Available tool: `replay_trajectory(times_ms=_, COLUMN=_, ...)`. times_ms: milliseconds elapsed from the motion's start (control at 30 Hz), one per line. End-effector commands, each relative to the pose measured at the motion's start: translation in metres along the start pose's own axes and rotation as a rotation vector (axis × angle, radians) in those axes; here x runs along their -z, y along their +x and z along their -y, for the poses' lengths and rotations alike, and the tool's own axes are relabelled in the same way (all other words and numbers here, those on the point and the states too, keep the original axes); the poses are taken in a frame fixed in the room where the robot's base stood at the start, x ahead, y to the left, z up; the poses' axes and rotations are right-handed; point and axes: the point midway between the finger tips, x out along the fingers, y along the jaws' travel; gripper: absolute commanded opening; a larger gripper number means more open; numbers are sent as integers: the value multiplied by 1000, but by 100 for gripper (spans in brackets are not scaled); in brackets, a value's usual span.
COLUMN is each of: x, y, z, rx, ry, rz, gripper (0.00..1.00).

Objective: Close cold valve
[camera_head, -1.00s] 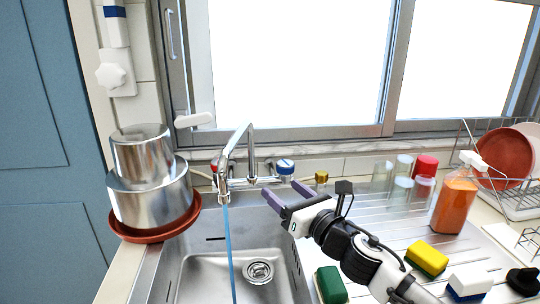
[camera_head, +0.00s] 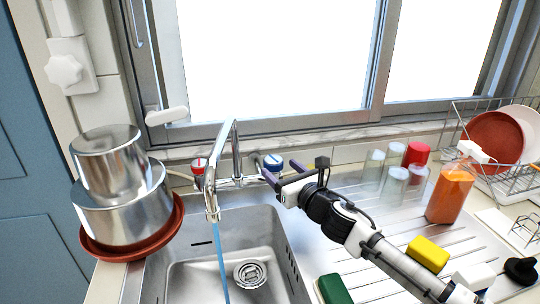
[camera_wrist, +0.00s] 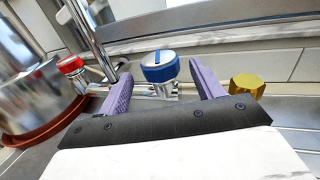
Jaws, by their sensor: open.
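The cold valve is a blue-and-white knob (camera_head: 272,162) on the right side of the faucet, and it also shows in the wrist view (camera_wrist: 160,67). My gripper (camera_head: 282,170) is open, with its purple fingers pointing at the knob. In the wrist view the knob appears between the two fingers (camera_wrist: 162,85), a little beyond them, with no visible contact. The faucet (camera_head: 222,160) stands at the back of the sink, and a blue stream of water (camera_head: 221,262) runs from its spout. The red hot-valve knob (camera_head: 198,166) is on the faucet's left side.
Stacked metal pots (camera_head: 118,190) sit in a reddish-brown dish (camera_head: 130,251) left of the sink (camera_head: 215,242). A yellow cap (camera_wrist: 246,86) is just right of my right finger. Glasses (camera_head: 394,180), an orange bottle (camera_head: 450,194) and sponges (camera_head: 428,254) stand on the drainboard.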

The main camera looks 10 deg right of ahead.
Motion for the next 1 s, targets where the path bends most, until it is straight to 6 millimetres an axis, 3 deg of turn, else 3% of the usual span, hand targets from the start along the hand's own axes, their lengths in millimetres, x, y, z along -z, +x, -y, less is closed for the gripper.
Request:
replay_trajectory(times_ms=100, x=-3, y=25, z=-1, rx=-2, ry=2, rz=1, gripper=66)
replay_trajectory(times_ms=300, x=-2, y=52, z=-1, rx=-2, ry=1, rz=0, gripper=66)
replay_trajectory(times_ms=733, x=0, y=63, z=0, rx=-1, ry=0, rz=0, gripper=66)
replay_trajectory(times_ms=1000, x=0, y=62, z=0, rx=-1, ry=0, rz=0, gripper=33)
